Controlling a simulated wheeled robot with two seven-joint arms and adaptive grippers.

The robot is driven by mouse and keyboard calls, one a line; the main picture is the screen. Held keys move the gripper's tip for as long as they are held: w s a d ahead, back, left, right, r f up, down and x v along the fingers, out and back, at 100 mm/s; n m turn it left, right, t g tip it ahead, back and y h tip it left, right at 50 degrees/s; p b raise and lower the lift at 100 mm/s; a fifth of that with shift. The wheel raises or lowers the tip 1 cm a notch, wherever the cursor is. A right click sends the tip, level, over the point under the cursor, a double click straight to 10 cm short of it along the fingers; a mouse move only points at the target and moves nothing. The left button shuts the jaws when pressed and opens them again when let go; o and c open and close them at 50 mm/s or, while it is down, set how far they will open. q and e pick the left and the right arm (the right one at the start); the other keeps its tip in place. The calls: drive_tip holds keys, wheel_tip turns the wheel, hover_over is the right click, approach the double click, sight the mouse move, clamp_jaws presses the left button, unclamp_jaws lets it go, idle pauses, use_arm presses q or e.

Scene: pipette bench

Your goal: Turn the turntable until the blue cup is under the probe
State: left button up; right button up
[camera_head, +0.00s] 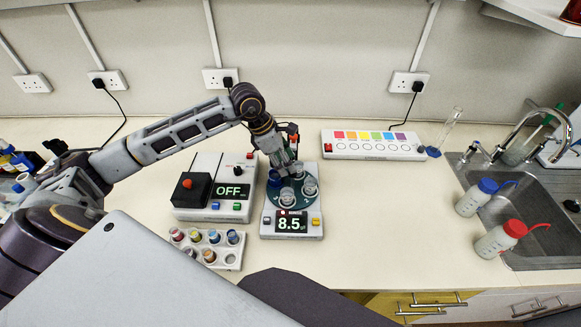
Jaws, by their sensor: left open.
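The turntable (299,203) is a dark teal disc on a white meter (267,232) whose display reads 8.5. Clear cups stand on it, one at its front (288,195) and one at its right (309,186). A dark blue cup (274,179) shows at its left side, partly covered by my gripper. My left gripper (287,170) is open and points down over the back of the turntable, among the cups; whether it touches one I cannot tell. My right gripper is not in view.
Left of the meter is a white device (236,206) reading OFF, with a red knob on a black box. A rack of small coloured pots (229,258) is in front. A colour-chart strip (372,155) lies behind right. Wash bottles (495,241) stand by the sink.

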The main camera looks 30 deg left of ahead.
sight(293, 180)
use_arm(q)
drive_tip(key=shift+p+x, duration=0.35)
drive_tip(key=shift+x, duration=1.8)
drive_tip(key=shift+c, duration=0.5)
clamp_jaws()
